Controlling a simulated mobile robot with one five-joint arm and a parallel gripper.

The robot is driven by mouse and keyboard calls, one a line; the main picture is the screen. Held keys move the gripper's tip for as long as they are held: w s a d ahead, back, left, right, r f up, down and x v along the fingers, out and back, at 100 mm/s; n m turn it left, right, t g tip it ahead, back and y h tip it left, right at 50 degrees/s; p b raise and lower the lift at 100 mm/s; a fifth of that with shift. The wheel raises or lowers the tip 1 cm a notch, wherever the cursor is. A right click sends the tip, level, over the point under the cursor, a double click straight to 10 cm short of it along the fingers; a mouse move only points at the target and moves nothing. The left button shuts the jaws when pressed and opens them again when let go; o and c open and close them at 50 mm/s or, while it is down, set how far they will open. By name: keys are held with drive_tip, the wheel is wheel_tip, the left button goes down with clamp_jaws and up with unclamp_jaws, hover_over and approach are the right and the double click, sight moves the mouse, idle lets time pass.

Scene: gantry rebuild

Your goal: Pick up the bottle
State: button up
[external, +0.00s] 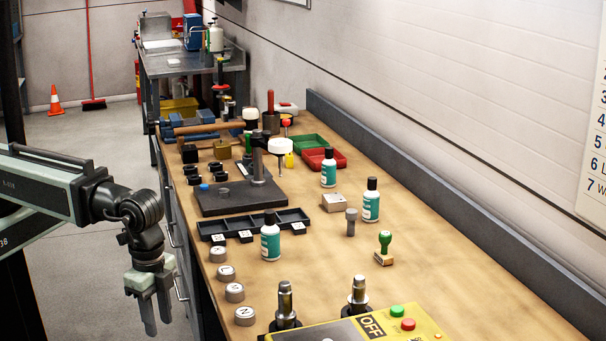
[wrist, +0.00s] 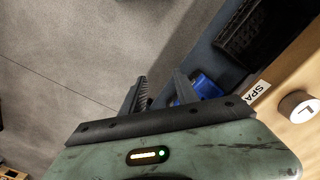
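One bottle (external: 270,243) is nearest to me, at the front edge of a black compartment tray. A second bottle (external: 371,207) stands to its right, and a third bottle (external: 328,173) stands farther back by the red bin. My gripper (external: 157,318) hangs fingers-down beside the bench's left edge, apart from every bottle. In the wrist view my gripper (wrist: 158,92) has its fingers spread with nothing between them. No bottle is recognisable in the wrist view.
The black tray (external: 253,223) lies behind the nearest bottle. Several round metal weights (external: 235,292) line the bench's left edge. A green-handled stamp (external: 384,248), metal posts (external: 285,300) and a yellow control box (external: 365,328) stand in front. Bare bench lies right of the bottles.

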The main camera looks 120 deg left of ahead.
idle(0.3)
drive_tip(key=o, duration=0.4)
